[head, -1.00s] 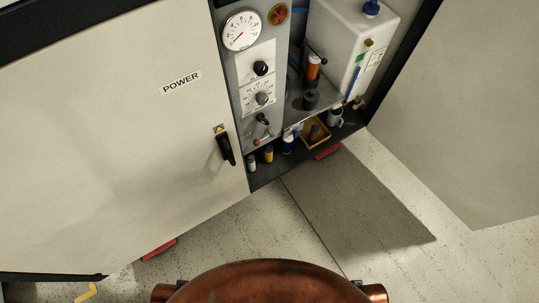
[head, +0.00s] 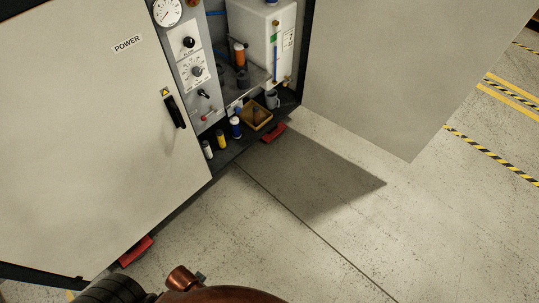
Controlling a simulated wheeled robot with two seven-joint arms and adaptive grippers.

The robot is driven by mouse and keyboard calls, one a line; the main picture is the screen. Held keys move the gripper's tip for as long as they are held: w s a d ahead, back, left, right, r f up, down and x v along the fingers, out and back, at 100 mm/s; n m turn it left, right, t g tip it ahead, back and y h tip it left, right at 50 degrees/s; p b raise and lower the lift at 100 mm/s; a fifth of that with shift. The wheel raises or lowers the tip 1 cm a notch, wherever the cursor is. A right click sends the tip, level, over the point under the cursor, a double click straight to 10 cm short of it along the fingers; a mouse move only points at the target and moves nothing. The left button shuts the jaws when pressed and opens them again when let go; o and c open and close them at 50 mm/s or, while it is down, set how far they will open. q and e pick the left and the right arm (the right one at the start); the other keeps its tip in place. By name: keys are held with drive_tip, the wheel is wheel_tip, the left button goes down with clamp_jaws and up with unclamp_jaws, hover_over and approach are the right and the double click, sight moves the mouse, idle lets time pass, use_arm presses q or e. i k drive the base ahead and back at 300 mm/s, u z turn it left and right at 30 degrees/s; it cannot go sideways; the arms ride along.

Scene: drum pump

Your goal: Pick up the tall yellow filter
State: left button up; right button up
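The yellow filter (head: 221,139) stands upright on the dark bottom shelf of the open cabinet, in the head view left of centre. A white-topped cylinder (head: 207,149) stands to its left and a blue one with a white top (head: 236,127) to its right. I cannot judge its true height from here. Neither of my grippers shows. Part of my body shows at the bottom edge, well short of the shelf.
A wooden box (head: 256,115) and a grey mug (head: 271,98) sit further right on the shelf. The POWER door (head: 100,120) is on the left, and an open door panel (head: 410,70) on the right. Red blocks (head: 274,133) lie low by the cabinet. The floor (head: 300,240) in front is clear.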

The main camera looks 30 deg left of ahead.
sight(221, 143)
drive_tip(key=z, duration=0.95)
drive_tip(key=i, duration=1.5)
drive_tip(key=u, duration=1.25)
drive_tip(key=i, duration=0.75)
drive_tip(key=u, duration=1.1)
drive_tip(key=i, duration=0.25)
drive_tip(key=u, duration=0.2)
